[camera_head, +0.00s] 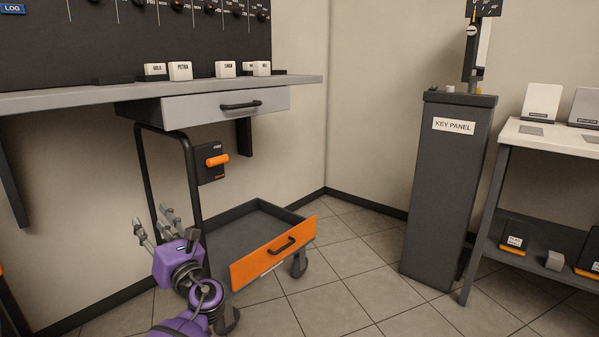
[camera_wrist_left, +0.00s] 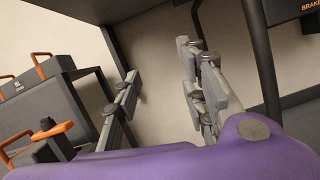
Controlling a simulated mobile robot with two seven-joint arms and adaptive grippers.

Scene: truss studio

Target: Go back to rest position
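My left gripper (camera_head: 152,226) is at the lower left in the head view, on a purple wrist, near the black tube frame of the cart. In the left wrist view, its two grey fingers (camera_wrist_left: 165,82) stand well apart with only bare wall showing between them, so it is open and empty. My right gripper is in neither view.
A cart with an orange-fronted drawer (camera_head: 258,264) stands right of my left gripper. A key panel pedestal (camera_head: 445,190) and a side table (camera_head: 550,138) stand right. Tiled floor (camera_head: 365,285) between is clear.

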